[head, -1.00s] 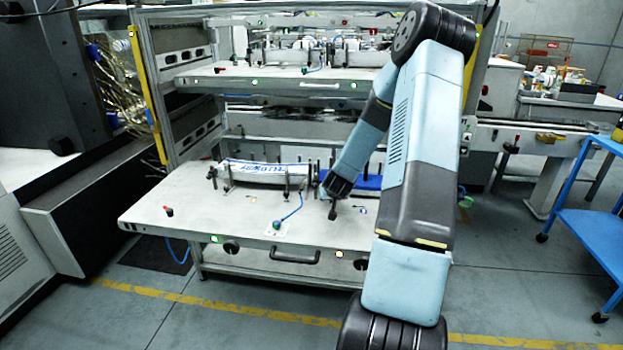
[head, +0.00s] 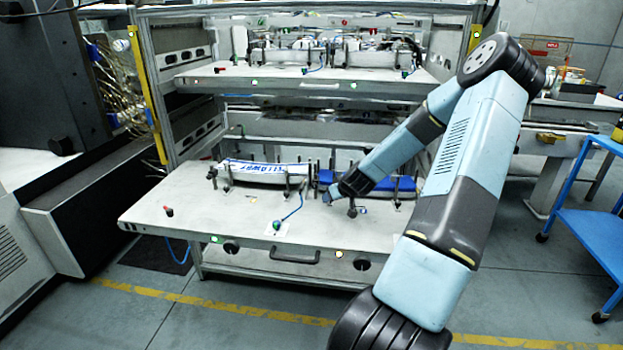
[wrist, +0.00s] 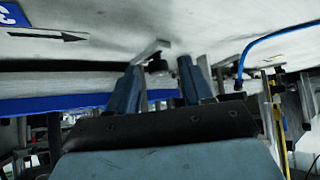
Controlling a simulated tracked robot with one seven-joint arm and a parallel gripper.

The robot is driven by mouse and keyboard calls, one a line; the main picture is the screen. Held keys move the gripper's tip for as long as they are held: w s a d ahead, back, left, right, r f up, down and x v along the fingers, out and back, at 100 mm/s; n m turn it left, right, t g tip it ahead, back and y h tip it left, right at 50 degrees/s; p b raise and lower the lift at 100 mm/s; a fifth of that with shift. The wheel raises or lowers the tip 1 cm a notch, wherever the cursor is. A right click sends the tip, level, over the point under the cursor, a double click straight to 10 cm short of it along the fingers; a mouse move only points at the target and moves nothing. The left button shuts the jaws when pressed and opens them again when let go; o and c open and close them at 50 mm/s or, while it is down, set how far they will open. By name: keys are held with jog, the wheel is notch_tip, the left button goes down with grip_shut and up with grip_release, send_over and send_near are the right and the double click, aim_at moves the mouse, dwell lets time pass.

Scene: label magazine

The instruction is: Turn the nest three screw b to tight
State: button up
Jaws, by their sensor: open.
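My gripper (head: 328,196) is low over the front of the lower shelf, at the left end of the blue stack (head: 395,184). In the wrist view my gripper (wrist: 160,76) shows two blue-grey fingers, apart and with nothing held. A dark round knob (wrist: 156,64) with a pale metal bar beside it shows beyond the fingertips, in line with the gap between them. I cannot tell which screw it is. A blue sign with a white 3 (wrist: 6,14) and a black arrow (wrist: 48,36) lie on the pale shelf surface.
A white and blue stack (head: 262,170) stands among posts left of my gripper. A blue hose (head: 292,208) curves up from the lower shelf (head: 180,200); it also shows in the wrist view (wrist: 262,38). A black knob on a stem (head: 352,209) stands just right of my gripper.

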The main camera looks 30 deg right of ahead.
jog(key=n+y, duration=0.3)
jog(key=n, duration=0.1)
jog(key=shift+w+d+g, duration=0.1)
jog(key=shift+d+g, duration=0.2)
jog(key=shift+d, duration=0.05)
jog(key=shift+s+d+r+n+y, duration=0.2)
jog(key=shift+s+r+n+y, duration=0.05)
jog(key=shift+n+y, duration=0.05)
jog(key=v, duration=1.3)
jog(key=shift+s+a+r+g+h, duration=0.8)
jog(key=shift+a+g, duration=1.4)
jog(key=shift+a, duration=3.9)
jog(key=s+a+r+m+g+h, duration=0.1)
jog(key=s+a+r+h, duration=0.1)
jog(key=s+a+r, duration=0.4)
jog(key=shift+a+r+h, duration=0.3)
jog(key=shift+a+r, duration=1.3)
jog(key=shift+a, duration=0.35)
